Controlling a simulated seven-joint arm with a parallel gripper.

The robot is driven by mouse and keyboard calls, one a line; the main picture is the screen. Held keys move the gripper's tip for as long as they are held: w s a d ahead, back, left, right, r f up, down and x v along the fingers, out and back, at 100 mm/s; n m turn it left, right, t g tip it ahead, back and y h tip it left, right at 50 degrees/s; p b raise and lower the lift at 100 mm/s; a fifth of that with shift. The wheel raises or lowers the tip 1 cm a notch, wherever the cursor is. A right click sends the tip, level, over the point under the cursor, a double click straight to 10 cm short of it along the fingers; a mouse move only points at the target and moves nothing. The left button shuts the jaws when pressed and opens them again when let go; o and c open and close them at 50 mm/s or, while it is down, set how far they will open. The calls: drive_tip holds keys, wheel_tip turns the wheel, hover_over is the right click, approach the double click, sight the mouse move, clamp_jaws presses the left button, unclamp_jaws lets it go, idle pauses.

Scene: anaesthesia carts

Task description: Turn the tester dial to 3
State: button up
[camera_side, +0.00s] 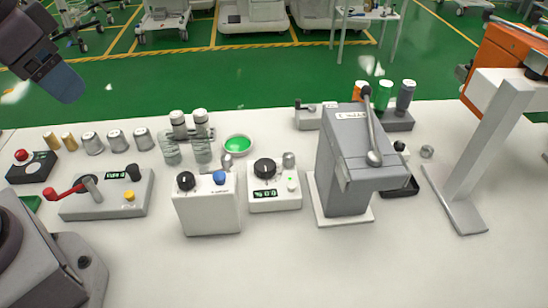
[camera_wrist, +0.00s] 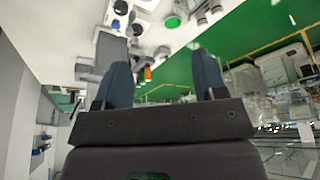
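I cannot tell for sure which is the tester; the dial marks are too small to read. My gripper (camera_side: 62,82) is high at the upper left, well away from both boxes. The wrist view shows my gripper (camera_wrist: 164,72) with its two blue fingers apart and nothing between them.
A tall grey device with a lever (camera_side: 347,160) stands right of the boxes. A box with a red crank (camera_side: 107,195) is at left. Metal cylinders, glass jars (camera_side: 186,150) and a green dish (camera_side: 238,144) stand behind. The table's front middle is clear.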

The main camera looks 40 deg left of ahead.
drive_tip(key=shift+o, duration=0.6)
drive_tip(key=w+d+f+m+g, duration=0.1)
drive_tip(key=w+d+f+m, duration=0.1)
drive_tip(key=w, duration=0.4)
drive_tip(key=w+d+f+m+g, duration=0.1)
drive_tip(key=w+d+f+g, duration=0.1)
drive_tip(key=w, duration=0.4)
drive_tip(key=shift+d+f+m, duration=0.4)
drive_tip(key=shift+d+f, duration=0.1)
drive_tip(key=shift+f, duration=0.3)
drive_tip(key=m+g, duration=0.1)
drive_tip(key=m, duration=0.9)
hover_over(265, 165)
wheel_tip(265, 165, down, 11)
wheel_tip(265, 165, down, 12)
drive_tip(key=shift+r, duration=0.1)
drive_tip(key=c, duration=0.9)
